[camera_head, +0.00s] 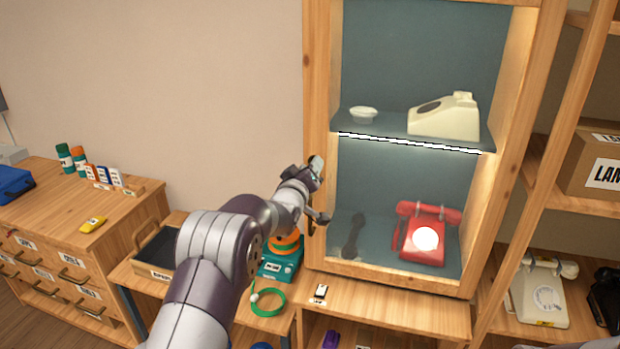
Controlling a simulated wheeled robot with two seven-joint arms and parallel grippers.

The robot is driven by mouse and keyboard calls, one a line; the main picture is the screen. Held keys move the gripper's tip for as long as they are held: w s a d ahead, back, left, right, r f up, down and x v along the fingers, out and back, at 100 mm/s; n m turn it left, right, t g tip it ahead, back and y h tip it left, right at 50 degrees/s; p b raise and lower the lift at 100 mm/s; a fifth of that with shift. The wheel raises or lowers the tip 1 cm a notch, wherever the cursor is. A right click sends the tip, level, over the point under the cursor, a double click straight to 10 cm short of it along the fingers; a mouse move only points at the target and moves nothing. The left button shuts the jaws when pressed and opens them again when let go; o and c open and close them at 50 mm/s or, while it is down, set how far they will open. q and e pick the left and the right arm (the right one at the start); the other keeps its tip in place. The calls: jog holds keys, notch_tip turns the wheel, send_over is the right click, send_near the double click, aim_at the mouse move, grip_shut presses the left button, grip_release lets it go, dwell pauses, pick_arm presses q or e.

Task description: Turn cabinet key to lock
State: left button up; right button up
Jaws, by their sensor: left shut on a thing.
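The tall wooden display cabinet (322,75) stands right of centre, with two lit blue-backed compartments. A cream phone (446,117) without a visible handset and a small white dish (363,114) are on its upper shelf. A red phone (424,240) with a bright white dial sits in the lower compartment. My left gripper (317,188) is at the cabinet's left front post, about mid-height, shut on the cabinet key. The key and lock are mostly hidden by the gripper; I cannot tell the key's angle. My right gripper is not in view.
A dark elongated shape (352,236) shows beside the red phone, perhaps a shadow or reflection. A teal and orange device (280,262) and green cable (268,303) are below my left arm. Open shelves with a box (590,165) and phone (543,292) stand right.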

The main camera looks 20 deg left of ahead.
pick_arm(q)
jog(key=n+b, duration=0.1)
jog(key=n, duration=0.3)
jog(key=shift+a+n+b, duration=0.1)
jog(key=shift+n+b, duration=0.2)
jog(key=n, duration=0.5)
jog(key=shift+b, duration=0.3)
jog(key=shift+n, duration=0.4)
jog(key=o, duration=1)
jog(key=shift+o, duration=0.2)
jog(key=shift+a+f, duration=0.1)
jog(key=shift+a, duration=0.05)
jog(key=shift+s, duration=0.15)
jog(key=s+b, duration=0.4)
jog(key=s, duration=0.8)
jog(key=shift+s+a, duration=0.2)
jog(key=shift+s, duration=0.05)
